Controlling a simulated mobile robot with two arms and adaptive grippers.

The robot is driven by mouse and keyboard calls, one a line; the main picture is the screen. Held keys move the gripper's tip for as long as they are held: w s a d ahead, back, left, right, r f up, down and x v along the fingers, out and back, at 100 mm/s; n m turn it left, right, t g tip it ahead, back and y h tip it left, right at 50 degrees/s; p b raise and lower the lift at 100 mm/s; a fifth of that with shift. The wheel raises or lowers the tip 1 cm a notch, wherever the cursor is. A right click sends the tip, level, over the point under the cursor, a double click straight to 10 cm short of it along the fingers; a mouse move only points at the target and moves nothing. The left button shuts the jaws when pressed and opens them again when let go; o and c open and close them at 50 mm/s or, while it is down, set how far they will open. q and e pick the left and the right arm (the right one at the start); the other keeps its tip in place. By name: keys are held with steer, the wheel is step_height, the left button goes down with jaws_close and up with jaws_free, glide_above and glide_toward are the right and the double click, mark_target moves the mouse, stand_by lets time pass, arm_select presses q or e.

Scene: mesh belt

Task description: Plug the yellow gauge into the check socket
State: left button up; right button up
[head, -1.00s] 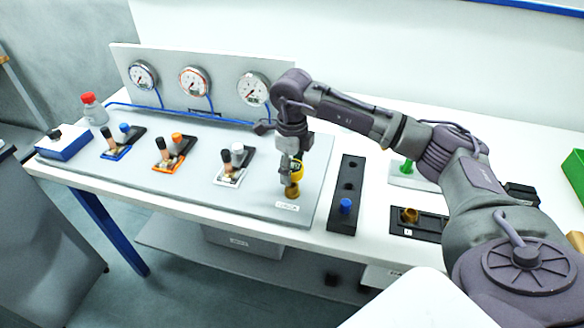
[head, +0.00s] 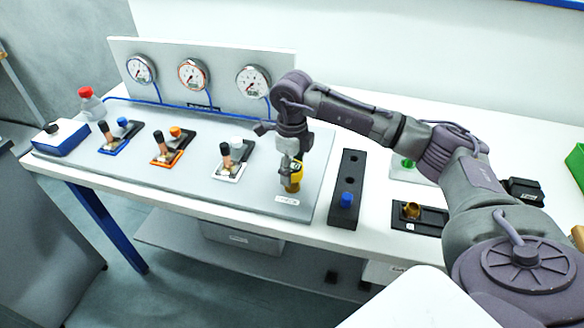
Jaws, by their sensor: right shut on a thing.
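My right gripper (head: 291,160) points down at the right end of the grey panel (head: 240,200). It is shut on the yellow gauge (head: 295,178), which it holds upright. A little brass colour (head: 291,189) shows under the gauge, just behind a white label (head: 287,200) on the panel. The check socket appears to be at this spot. The gripper and gauge cover it, so I cannot tell how deep the gauge sits. My left gripper is not in view.
Three black-handled valves on white (head: 229,172), orange and blue plates stand left of the gauge. Three dials (head: 253,82) are on the upright board behind. A black rack (head: 341,215) with a blue plug (head: 346,199) and a black holder with a brass fitting (head: 411,210) lie right.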

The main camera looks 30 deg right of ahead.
mark_target(292, 167)
steer(key=shift+f, duration=0.4)
steer(key=o, duration=1.4)
steer(key=shift+c, duration=0.2)
step_height(292, 167, up, 12)
